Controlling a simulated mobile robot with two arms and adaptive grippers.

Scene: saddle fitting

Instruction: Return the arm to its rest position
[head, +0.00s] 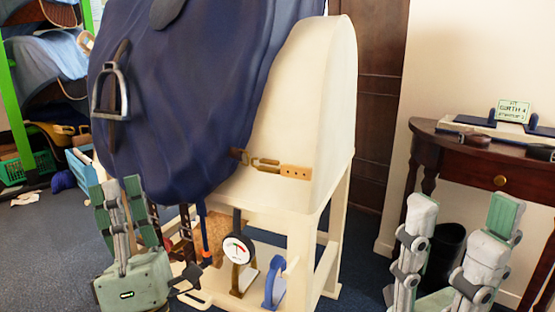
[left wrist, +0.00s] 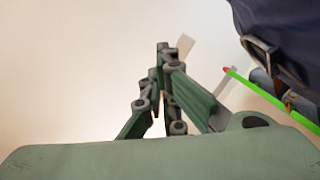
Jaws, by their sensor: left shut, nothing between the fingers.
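My left gripper (head: 119,188) is in the lower left of the head view, pointing up in front of the saddle's lower edge. It is shut and empty. In the left wrist view its fingers (left wrist: 164,52) come together against a pale background. My right gripper (head: 462,210) stands at the lower right, pointing up with its fingers wide apart and nothing between them. The dark blue saddle (head: 200,100) lies over the cream stand (head: 318,100). A metal stirrup (head: 108,92) hangs on its left side. A tan strap with a buckle (head: 285,169) lies across the stand's side.
A round dial gauge (head: 237,250) and a blue clamp-like tool (head: 273,284) sit low at the stand. A dark wooden table (head: 450,150) with a small sign (head: 513,111) is at the right. A green-framed rack (head: 14,95) is at the left. Blue carpet is open at the lower left.

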